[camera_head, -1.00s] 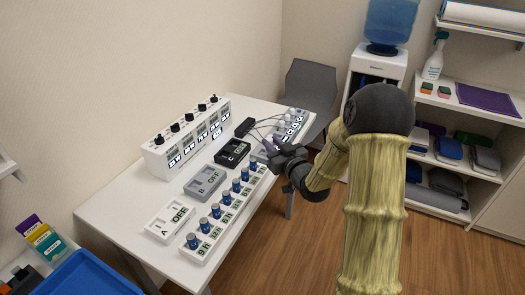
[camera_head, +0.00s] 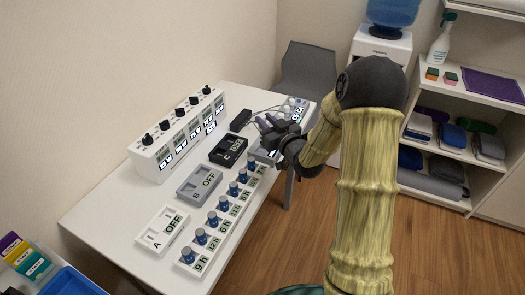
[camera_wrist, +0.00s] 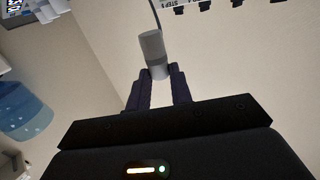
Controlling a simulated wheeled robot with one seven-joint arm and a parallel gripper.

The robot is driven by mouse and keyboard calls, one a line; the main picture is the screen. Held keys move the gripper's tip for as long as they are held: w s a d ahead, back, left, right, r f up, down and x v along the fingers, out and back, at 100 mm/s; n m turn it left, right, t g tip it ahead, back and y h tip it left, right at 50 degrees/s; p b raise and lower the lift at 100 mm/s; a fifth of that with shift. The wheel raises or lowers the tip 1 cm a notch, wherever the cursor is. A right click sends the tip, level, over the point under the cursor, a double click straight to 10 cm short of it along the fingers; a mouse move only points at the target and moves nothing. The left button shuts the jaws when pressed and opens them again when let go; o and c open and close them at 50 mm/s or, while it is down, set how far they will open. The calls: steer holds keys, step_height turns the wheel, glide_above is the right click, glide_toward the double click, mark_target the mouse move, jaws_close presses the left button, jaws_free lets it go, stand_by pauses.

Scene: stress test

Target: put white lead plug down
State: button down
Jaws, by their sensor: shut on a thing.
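My gripper (camera_head: 264,126) is over the far right end of the white table (camera_head: 112,215), near the device with round knobs there. In the wrist view my gripper (camera_wrist: 159,76) has its two dark fingers shut on the white lead plug (camera_wrist: 152,45). The plug is a light grey-white cylinder with a darker grey lower part, and a thin cable runs up from its top. It sticks out beyond the fingertips. In the head view the plug is too small and covered to make out.
Black box C (camera_head: 228,150), grey box B (camera_head: 200,184) and white box A (camera_head: 162,230) stand on the table. A strip with blue knobs (camera_head: 222,204) runs along the front. A white panel with black knobs (camera_head: 178,135) stands behind. A grey chair (camera_head: 305,68) is beyond.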

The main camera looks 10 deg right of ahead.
glide_above(266, 154)
step_height(266, 154, down, 6)
steer(key=shift+w+r, duration=0.1)
steer(key=shift+f, duration=2.05)
steer(key=shift+f+b, duration=0.15)
steer(key=shift+b, duration=0.25)
steer(key=c, duration=1.3)
jaws_free()
steer(key=shift+o, duration=0.2)
